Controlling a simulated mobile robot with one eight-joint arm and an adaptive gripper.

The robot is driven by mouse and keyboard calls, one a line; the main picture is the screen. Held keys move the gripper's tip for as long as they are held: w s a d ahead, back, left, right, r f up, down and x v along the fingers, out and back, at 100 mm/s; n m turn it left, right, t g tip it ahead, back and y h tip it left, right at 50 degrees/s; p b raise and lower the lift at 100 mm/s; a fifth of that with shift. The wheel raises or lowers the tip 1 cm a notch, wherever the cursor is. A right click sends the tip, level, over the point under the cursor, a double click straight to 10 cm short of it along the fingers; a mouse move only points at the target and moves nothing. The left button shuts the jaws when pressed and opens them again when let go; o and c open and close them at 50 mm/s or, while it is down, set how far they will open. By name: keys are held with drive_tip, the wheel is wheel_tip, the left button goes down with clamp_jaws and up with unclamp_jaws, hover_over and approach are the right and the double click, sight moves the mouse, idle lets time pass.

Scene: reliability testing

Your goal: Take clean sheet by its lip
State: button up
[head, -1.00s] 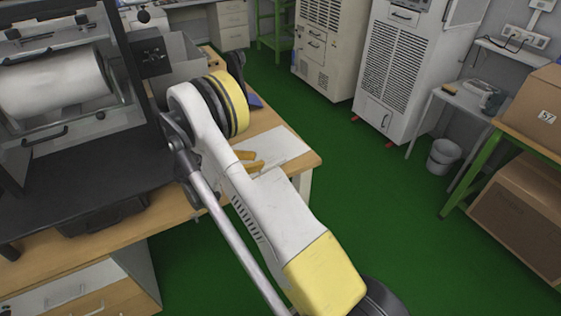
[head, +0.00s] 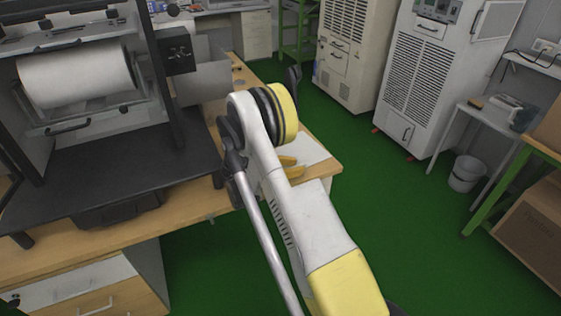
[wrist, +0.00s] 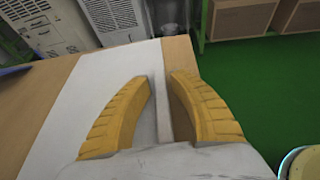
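The clean sheet (wrist: 82,105) is white and lies flat on the wooden table; its far part also shows in the head view (head: 313,150) beyond my arm. A narrow raised pale strip (wrist: 160,105), seemingly its lip, runs along the sheet's right side in the wrist view. My gripper (wrist: 160,80) is open, with one yellow finger on each side of this strip. The gap is small, and I cannot tell whether either finger touches it. In the head view my arm hides most of the gripper (head: 289,166).
A machine with a white paper roll (head: 78,77) stands on the table (head: 80,238) at left. White cabinets (head: 440,80) stand behind. A small side table (head: 480,113) and a bucket (head: 466,172) are at right. The green floor between is clear.

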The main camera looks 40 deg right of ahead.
clamp_jaws()
drive_tip(key=shift+r, duration=0.1)
